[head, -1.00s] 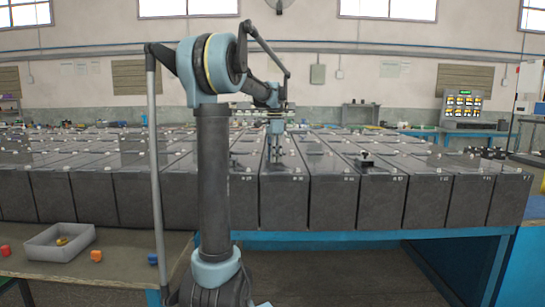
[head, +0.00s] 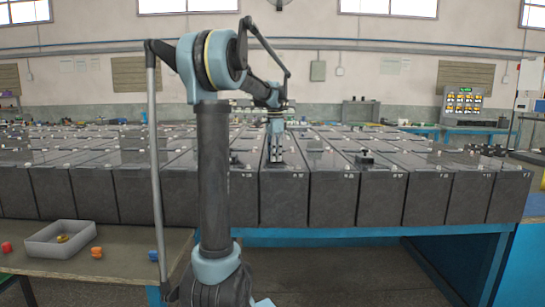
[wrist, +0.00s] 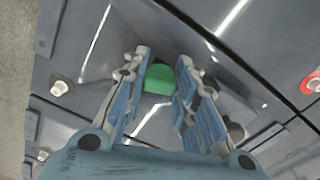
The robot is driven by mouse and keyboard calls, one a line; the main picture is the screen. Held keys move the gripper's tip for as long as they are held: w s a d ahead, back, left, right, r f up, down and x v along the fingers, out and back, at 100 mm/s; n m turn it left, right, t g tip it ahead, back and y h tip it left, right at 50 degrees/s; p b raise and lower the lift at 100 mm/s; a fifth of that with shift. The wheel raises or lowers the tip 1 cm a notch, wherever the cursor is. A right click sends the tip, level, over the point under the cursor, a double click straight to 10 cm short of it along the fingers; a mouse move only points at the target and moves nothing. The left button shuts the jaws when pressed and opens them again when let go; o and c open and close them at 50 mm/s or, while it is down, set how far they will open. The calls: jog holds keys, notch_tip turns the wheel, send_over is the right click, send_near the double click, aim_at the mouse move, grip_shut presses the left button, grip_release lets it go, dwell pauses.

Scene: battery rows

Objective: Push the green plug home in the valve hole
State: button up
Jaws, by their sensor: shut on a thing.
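The green plug (wrist: 158,83) shows in the wrist view between the fingertips of my gripper (wrist: 162,68), at the top of a dark battery case. My gripper is shut on it. The fingers hide its sides, and the valve hole under it is not visible, so I cannot tell how deep it sits. In the head view my gripper (head: 273,160) points down at the near end of a battery (head: 284,199) in the front row. The plug cannot be made out in that view.
A black object (head: 364,158) stands on a battery to the right. A grey tray (head: 47,251) holding a yellow piece is on the table at lower left, with an orange piece (head: 97,253) beside it. A red-ringed terminal (wrist: 312,83) lies right in the wrist view.

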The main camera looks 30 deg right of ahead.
jog(key=shift+f, duration=0.5)
dwell(0.7)
jog(key=o, duration=0.8)
jog(key=shift+o, duration=0.7)
jog(key=o, duration=0.4)
jog(key=shift+r, duration=0.15)
jog(key=shift+r, duration=3.4)
